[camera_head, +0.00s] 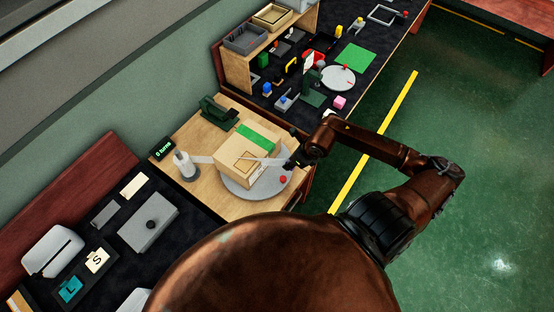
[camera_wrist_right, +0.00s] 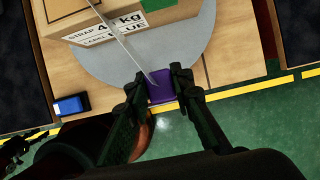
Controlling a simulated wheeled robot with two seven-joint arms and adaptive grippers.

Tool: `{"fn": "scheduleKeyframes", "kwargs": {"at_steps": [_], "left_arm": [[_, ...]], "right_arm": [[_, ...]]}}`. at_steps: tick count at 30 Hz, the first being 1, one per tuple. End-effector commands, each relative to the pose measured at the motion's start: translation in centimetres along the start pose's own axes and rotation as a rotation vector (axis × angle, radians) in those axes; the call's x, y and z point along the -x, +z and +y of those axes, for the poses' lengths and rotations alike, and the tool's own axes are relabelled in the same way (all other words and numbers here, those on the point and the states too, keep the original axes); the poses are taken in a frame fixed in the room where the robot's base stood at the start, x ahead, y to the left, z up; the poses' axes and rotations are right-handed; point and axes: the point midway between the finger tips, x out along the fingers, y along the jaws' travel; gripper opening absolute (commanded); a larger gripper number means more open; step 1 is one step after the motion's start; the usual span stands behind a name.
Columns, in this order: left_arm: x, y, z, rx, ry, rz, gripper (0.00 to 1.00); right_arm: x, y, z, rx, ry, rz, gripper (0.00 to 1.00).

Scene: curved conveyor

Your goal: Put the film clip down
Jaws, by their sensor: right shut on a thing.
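My right gripper (camera_head: 293,162) is at the right side of the wooden wrapping table (camera_head: 205,190). In the right wrist view my right gripper (camera_wrist_right: 165,92) is shut on a purple block, which I take as the film clip (camera_wrist_right: 161,86). A pale film strip (camera_wrist_right: 118,38) runs from the clip past the carton. In the head view the film strip (camera_head: 215,160) stretches from the white film roll (camera_head: 184,166) across the carton (camera_head: 238,168) to my gripper. The carton sits on a grey round turntable (camera_head: 246,193). My left gripper is not in view.
A dark green device (camera_head: 217,110) stands behind the carton, and a display (camera_head: 162,148) reads "0 turns". A red button (camera_head: 283,179) lies near the turntable's right edge. Cluttered dark benches adjoin both ends.

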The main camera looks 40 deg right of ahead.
Motion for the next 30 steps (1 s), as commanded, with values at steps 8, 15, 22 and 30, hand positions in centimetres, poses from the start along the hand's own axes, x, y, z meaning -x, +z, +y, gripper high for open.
{"fn": "scheduleKeyframes", "kwargs": {"at_steps": [8, 15, 22, 30], "left_arm": [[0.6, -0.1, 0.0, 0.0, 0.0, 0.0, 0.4], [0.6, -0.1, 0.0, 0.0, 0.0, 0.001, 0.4], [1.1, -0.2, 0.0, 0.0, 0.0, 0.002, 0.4], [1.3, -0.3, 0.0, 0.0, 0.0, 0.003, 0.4]], "right_arm": [[-5.7, 2.7, -2.9, -0.003, 0.003, 0.001, 0.01], [-8.5, 3.2, -4.1, 0.001, 0.001, 0.001, 0.01], [-10.9, 2.7, -4.2, -0.001, 0.005, 0.003, 0.01], [-12.2, 2.2, -4.4, 0.003, 0.001, 0.002, 0.01]]}}
